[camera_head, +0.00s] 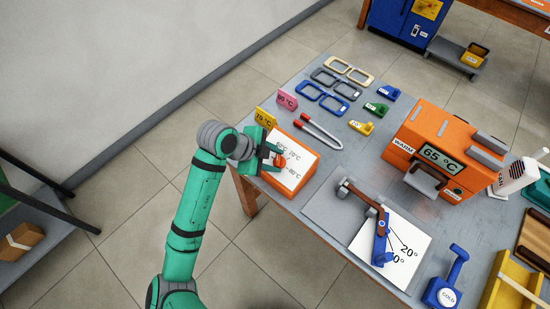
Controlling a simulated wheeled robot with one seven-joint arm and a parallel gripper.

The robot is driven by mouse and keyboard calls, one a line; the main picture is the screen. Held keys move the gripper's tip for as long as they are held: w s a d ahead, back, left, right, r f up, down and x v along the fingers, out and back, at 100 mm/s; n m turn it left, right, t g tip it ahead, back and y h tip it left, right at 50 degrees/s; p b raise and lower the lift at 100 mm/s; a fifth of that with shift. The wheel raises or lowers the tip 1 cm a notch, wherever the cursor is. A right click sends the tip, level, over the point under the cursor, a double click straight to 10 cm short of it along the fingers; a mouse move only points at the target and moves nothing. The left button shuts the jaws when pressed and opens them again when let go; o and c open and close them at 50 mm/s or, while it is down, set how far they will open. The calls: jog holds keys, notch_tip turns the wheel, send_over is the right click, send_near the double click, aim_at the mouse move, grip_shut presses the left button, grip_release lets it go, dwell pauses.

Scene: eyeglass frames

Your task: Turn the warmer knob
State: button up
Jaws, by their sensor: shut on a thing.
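The warmer (432,150) is an orange box at the right of the table, marked WARM, with a display reading 65 °C. A separate orange-edged dial panel (303,165) with a white face marked with temperatures lies at the table's left edge. An orange knob (280,160) is at the panel's left side, partly hidden by my gripper. My gripper (276,159) reaches in from the left and is shut on the knob. The knob's exact pointing is hidden.
Yellow and pink temperature tags (264,117) stand behind the panel. Red-tipped tongs (318,130), several eyeglass frames (336,90) and small colored blocks (376,108) lie farther back. A hinged brown-and-blue tool (380,236) sits on an angle card in front.

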jog(key=n+t, duration=0.1)
jog(key=n, duration=0.6)
jog(key=shift+a+n+t, duration=0.1)
jog(key=shift+n+t, duration=0.2)
jog(key=shift+t, duration=0.1)
jog(key=n, duration=0.2)
jog(key=n+t+y, duration=0.1)
jog(key=n, duration=0.1)
jog(key=shift+s+a, duration=0.15)
jog(key=shift+s, duration=0.05)
jog(key=shift+n, duration=0.6)
jog(key=shift+a, duration=0.15)
jog(key=o, duration=0.9)
jog(key=shift+o, duration=0.2)
jog(key=shift+f, duration=0.1)
jog(key=shift+s, duration=0.1)
jog(key=v, duration=1)
jog(key=shift+r, duration=0.35)
